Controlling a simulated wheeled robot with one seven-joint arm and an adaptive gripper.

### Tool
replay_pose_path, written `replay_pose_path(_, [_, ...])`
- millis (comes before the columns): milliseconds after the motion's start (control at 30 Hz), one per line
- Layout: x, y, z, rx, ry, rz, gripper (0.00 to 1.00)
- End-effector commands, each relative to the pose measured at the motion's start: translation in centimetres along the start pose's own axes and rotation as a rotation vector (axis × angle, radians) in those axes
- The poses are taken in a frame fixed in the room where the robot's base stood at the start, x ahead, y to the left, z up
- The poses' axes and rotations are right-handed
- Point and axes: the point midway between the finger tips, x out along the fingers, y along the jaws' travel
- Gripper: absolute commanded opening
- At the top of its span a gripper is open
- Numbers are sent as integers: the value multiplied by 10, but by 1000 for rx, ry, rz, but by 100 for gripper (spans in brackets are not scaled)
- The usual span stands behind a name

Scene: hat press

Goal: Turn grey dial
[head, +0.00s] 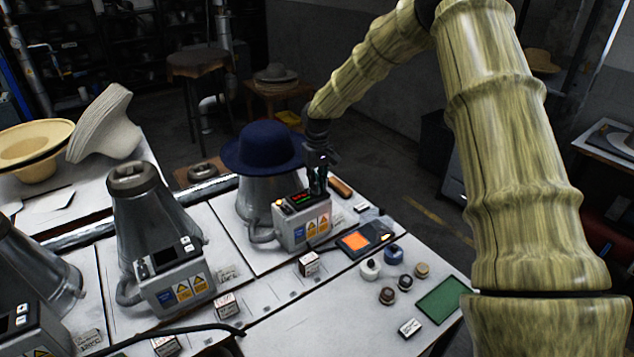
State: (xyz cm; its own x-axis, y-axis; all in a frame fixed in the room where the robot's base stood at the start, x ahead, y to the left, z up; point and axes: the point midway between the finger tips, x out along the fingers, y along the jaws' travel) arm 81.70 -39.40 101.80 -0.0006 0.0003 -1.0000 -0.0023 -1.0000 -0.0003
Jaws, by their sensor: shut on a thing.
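The hat press with the blue hat (263,148) has a grey control box (302,220) at its front, with a lit display (300,201) and warning labels. My gripper (318,186) points down at the right end of the box's top panel. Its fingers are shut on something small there. This fits the grey dial, but the dial itself is hidden behind the fingers, so its angle cannot be seen.
A second press (150,215) with its own control box (172,280) stands to the left. On the right of the table are a tablet with an orange screen (356,241), small round pots (387,296), a wooden-handled tool (340,188) and a green mat (443,300).

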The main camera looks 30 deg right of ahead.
Motion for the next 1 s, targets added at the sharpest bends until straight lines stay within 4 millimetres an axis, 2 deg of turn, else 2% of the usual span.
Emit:
replay_pose_path(600, [-2, 4, -2, -577, 2, 2, 0])
replay_pose_path(1000, [-2, 4, -3, -841, 2, 2, 0])
